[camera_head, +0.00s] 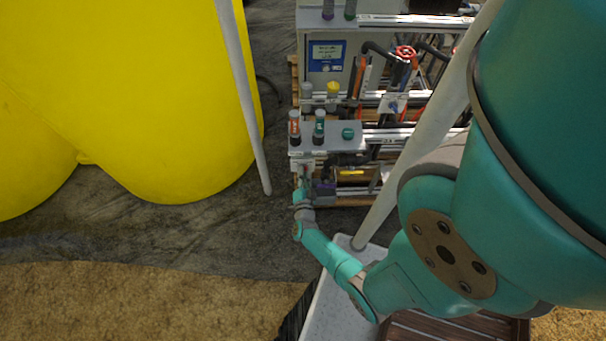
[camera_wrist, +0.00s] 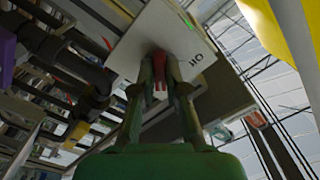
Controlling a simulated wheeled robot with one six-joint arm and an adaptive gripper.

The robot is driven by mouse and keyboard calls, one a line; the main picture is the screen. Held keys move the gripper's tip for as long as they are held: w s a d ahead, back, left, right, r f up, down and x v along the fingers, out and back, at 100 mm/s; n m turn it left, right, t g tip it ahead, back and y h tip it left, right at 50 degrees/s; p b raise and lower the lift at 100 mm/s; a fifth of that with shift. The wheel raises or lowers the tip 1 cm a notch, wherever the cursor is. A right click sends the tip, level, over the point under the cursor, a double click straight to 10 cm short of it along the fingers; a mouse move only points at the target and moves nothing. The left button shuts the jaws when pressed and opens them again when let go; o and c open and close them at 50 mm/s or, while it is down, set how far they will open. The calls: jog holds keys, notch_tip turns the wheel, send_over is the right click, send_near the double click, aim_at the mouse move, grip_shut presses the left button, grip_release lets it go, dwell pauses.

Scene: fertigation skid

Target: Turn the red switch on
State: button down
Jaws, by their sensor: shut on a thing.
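The red switch (camera_wrist: 161,70) sits on a white plate (camera_wrist: 150,35) with dark lettering beside it, seen in the wrist view. My gripper (camera_wrist: 162,62) has its two fingers shut on the switch, one on each side. The fingers cover most of the switch, and its exact angle is hard to tell. In the head view my gripper (camera_head: 303,182) is at the front left corner of the skid, just below a small light plate (camera_head: 301,165). The switch itself cannot be made out there.
The skid carries a grey shelf (camera_head: 345,136) with bottles, pipes and a red valve wheel (camera_head: 405,52). A large yellow tank (camera_head: 190,150) stands at the left, with a pale pole (camera_head: 243,95) between. Dark floor is clear left of my forearm.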

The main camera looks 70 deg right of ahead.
jog(key=c, duration=1.2)
grip_release()
jog(key=v, duration=1.2)
jog(key=shift+f, duration=0.1)
jog(key=s+a+r+n+t+y, duration=0.2)
jog(key=s+a+r+n+y, duration=0.2)
jog(key=a+r+n, duration=0.3)
jog(key=s+a+r+n+t+y, duration=0.3)
jog(key=a+r+n+y, duration=0.4)
jog(key=r, duration=1)
jog(key=s+a+r+n+t+y, duration=0.3)
jog(key=s+a+r+n+y, duration=0.2)
jog(key=a+r+n, duration=0.3)
notch_tip(320, 180, up, 4)
jog(key=shift+a+r+n+y, duration=0.2)
jog(key=shift+a+n+y, duration=0.1)
jog(key=shift+a, duration=0.95)
